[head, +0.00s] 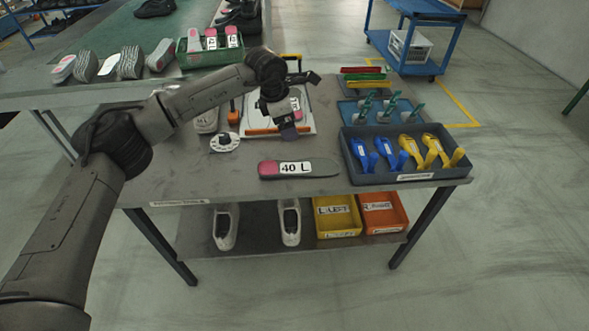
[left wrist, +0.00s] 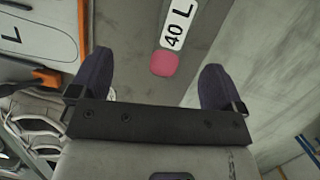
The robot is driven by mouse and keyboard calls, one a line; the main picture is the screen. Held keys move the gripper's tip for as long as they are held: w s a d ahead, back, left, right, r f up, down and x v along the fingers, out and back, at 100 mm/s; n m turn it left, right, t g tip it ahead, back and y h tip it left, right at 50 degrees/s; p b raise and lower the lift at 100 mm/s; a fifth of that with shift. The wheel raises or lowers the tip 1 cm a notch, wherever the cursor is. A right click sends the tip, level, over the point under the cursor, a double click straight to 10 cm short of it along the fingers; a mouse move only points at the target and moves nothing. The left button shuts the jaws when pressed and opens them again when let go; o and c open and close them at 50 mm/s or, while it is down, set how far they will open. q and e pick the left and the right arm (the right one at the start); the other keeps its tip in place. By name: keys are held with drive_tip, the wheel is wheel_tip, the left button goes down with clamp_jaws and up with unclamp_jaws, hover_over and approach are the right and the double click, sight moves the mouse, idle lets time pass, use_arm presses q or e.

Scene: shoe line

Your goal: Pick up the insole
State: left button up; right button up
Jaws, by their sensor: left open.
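The insole (head: 322,168), dark grey with a pink end and a white "40 L" label, lies flat near the front edge of the grey table. Its pink end (left wrist: 164,64) and label also show in the left wrist view. My left gripper (head: 289,131) hangs above the table, behind the insole and apart from it. In the left wrist view its two dark fingers (left wrist: 158,62) are spread wide with nothing held, and the pink end appears between them. My right gripper is not in view.
A dark tray (head: 351,179) with blue and yellow clamp-like tools stands right of the insole. A white board (head: 247,119) with an orange bar lies behind, beneath my gripper. The table left of the insole is mostly clear.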

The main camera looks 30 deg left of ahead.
use_arm(q)
drive_tip(key=s+a+g+y, duration=0.1)
drive_tip(key=s+a+g, duration=0.1)
drive_tip(key=s+g, duration=0.15)
drive_tip(key=m+b, duration=0.1)
drive_tip(key=b, duration=0.3)
hover_over(274, 167)
drive_tip(key=shift+t, duration=0.35)
wheel_tip(274, 167, down, 9)
drive_tip(key=shift+s+f, duration=0.1)
wheel_tip(274, 167, down, 4)
drive_tip(key=b, duration=0.2)
drive_tip(key=shift+f+b, duration=0.15)
drive_tip(key=shift+b, duration=0.25)
drive_tip(key=shift+f, duration=0.5)
drive_tip(key=shift+c, duration=0.4)
drive_tip(key=shift+c, duration=0.9)
drive_tip(key=c, duration=0.7)
